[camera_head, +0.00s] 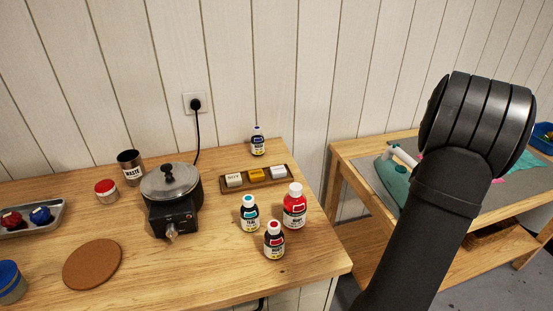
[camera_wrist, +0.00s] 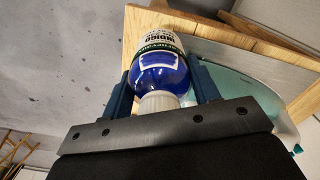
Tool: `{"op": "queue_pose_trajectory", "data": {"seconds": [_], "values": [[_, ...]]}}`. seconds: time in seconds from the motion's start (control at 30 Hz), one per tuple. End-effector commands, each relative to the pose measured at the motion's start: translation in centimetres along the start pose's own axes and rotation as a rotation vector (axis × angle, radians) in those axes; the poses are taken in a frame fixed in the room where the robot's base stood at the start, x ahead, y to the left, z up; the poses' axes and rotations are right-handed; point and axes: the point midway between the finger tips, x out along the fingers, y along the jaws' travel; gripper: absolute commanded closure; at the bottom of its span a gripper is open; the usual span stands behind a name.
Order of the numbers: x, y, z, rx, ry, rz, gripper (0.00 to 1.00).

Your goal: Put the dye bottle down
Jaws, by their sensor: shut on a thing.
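In the wrist view, my gripper (camera_wrist: 163,82) is shut on a blue dye bottle (camera_wrist: 160,72). The bottle has a whitish cap towards the palm and a label that reads INDIGO. One dark blue finger lies on each side of it. In the head view, my arm hides the gripper and the held bottle.
The left table (camera_head: 215,270) holds a teal bottle (camera_head: 250,213), two red-labelled bottles (camera_head: 294,207), (camera_head: 274,240), a small bottle (camera_head: 258,141), a block tray (camera_head: 257,180), a pot (camera_head: 170,185) and a cork mat (camera_head: 92,264). An iron (camera_head: 390,174) stands on the right table (camera_head: 350,158).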

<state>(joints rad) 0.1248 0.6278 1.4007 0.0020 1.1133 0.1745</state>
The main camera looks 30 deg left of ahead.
Motion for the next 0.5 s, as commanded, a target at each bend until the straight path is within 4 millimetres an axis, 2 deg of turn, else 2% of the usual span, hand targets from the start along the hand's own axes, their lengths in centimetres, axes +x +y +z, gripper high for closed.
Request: {"op": "queue_pose_trajectory", "data": {"seconds": [0.07, 0.17, 0.4, 0.5], "values": [[-0.6, 0.0, -0.1, 0.0, 0.004, -0.001, 0.76], [-2.8, -0.1, -0.2, 0.0, 0.009, -0.002, 0.76], [-11.1, -0.1, -0.1, 0.0, 0.008, -0.001, 0.76], [-13.9, -0.1, -0.1, 0.0, 0.007, -0.001, 0.76]]}}
